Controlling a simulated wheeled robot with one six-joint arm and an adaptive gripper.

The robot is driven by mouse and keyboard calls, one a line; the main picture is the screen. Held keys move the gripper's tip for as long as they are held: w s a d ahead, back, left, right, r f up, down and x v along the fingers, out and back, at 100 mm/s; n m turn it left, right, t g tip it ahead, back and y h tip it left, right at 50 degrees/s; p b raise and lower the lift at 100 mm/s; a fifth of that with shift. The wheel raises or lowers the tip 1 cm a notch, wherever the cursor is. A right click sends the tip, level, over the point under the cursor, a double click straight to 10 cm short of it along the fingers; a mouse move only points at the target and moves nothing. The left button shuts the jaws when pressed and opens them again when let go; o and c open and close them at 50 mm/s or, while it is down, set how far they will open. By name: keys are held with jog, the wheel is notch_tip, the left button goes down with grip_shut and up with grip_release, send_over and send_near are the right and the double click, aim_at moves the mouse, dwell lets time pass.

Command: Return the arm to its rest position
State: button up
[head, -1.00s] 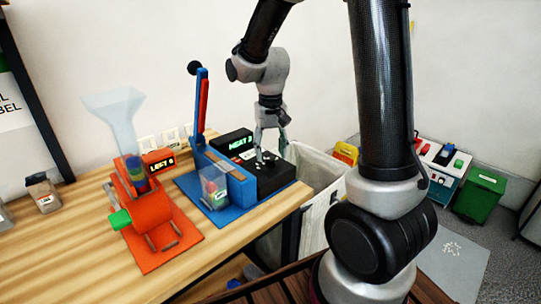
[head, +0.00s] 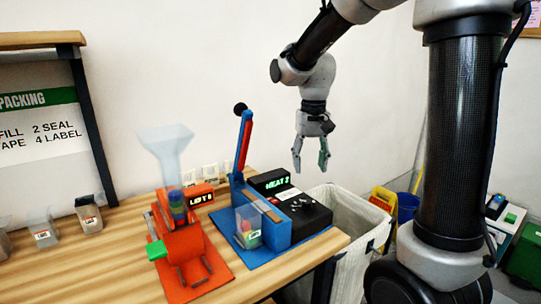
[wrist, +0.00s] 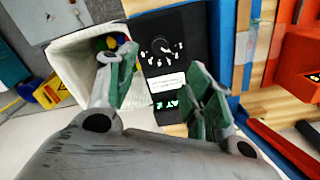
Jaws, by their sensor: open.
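My gripper (head: 311,157) is open and empty. In the head view it hangs fingers down in the air, above the black control box of the blue sealing machine (head: 265,252) and near the white laundry-style bin. In the wrist view my gripper (wrist: 165,85) shows two green-padded fingers spread apart, with the black control box (wrist: 163,60) below and between them. My arm reaches in from the upper right and is raised over the table's right end.
The blue machine holds a clear container (head: 248,228) and has an upright lever. An orange machine (head: 185,245) with a funnel (head: 166,147) stands to its left. The white bin (head: 345,220) is beside the table's right end. Small jars (head: 88,214) stand at the left.

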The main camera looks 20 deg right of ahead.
jog(key=s+d+r+n+t, duration=0.1)
jog(key=s+d+r+t, duration=0.1)
jog(key=s, duration=0.8)
jog(key=s+d+r+n+t, duration=0.1)
jog(key=s+d+r+t, duration=0.1)
jog(key=s, duration=0.8)
jog(key=shift+s+d+r, duration=0.2)
jog(key=shift+d+r, duration=0.4)
jog(key=shift+d, duration=0.4)
